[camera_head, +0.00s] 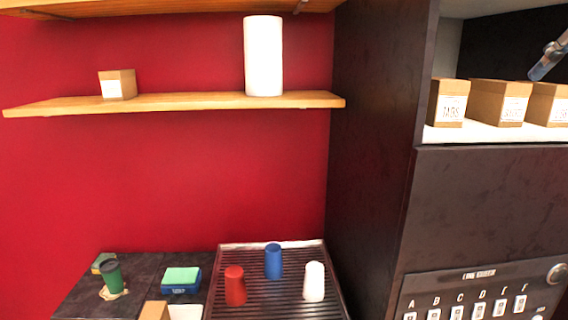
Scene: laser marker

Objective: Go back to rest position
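Neither of my grippers can be made out in the head view. A small grey jointed part with a bluish tip (548,58) reaches in from the right edge at the top, in front of the open cabinet shelf. I cannot tell whether it belongs to one of my arms, and no fingers show on it.
A ribbed tray (272,296) holds upside-down red (235,286), blue (273,261) and white (314,282) cups. Left of it are a green cup (111,276) and a sponge (181,277). A wooden shelf (190,102) bears a paper roll (263,56). Boxes (500,101) stand right.

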